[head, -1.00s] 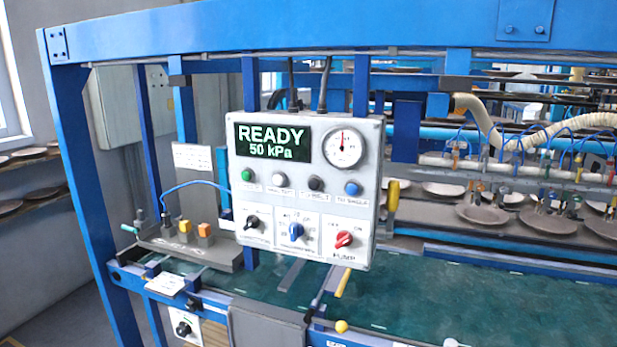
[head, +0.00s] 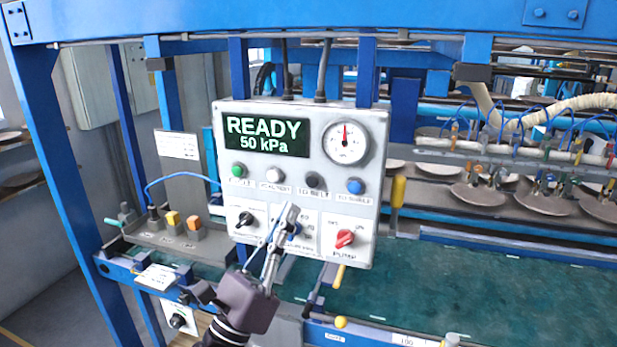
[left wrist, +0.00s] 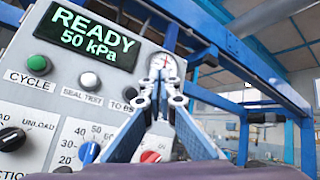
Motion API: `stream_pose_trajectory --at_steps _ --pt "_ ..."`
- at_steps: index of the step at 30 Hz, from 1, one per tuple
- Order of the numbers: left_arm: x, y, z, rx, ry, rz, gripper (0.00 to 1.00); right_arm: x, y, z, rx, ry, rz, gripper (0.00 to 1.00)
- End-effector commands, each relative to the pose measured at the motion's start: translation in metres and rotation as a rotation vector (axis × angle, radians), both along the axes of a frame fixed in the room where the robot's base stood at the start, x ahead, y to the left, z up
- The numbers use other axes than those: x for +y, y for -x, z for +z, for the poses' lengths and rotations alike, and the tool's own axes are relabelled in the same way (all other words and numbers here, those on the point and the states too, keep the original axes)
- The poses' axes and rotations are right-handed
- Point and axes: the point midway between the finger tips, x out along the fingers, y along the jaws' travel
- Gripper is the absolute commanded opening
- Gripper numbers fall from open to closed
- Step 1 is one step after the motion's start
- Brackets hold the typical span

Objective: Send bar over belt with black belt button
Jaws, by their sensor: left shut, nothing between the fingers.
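The control panel (head: 226,160) has a row of green, white, black and blue buttons. The black button (head: 312,181), labelled TO BELT, is third from the left. In the left wrist view the black button (left wrist: 130,94) shows just left of my fingers. My left gripper (head: 291,210) is shut and empty in front of the panel, its tips below and left of the black button in the head view. The fingers also show in the left wrist view (left wrist: 163,78). The bar (head: 510,153) with coloured fittings is above plates at right. The green belt (head: 440,285) runs below.
The display (head: 266,136) reads READY 50 kPa, beside a round gauge (head: 346,143). Below are a black knob (head: 244,219), a blue knob partly behind my fingers and a red pump knob (head: 345,238). A blue frame surrounds the panel.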

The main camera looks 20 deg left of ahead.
Motion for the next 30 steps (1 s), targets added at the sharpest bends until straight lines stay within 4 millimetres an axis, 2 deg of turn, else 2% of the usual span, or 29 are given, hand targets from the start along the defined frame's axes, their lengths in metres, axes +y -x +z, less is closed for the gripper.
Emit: stream_pose_trajectory --at_steps 10,14,26,30 --pt "0.000 0.000 0.001 -0.002 -0.002 0.002 0.00 0.000 0.001 0.000 0.001 0.000 0.000 0.40" --pt "0.000 -0.006 0.001 -0.003 -0.001 0.001 0.00 0.000 0.001 0.000 0.001 0.000 0.000 0.40" --pt "-0.002 -0.060 0.001 -0.002 0.000 0.001 0.00 0.000 0.001 -0.002 0.002 0.000 0.000 0.40" --pt "-0.002 -0.075 -0.002 -0.003 -0.001 0.000 0.00 0.000 0.001 -0.011 0.002 0.000 0.000 0.40"
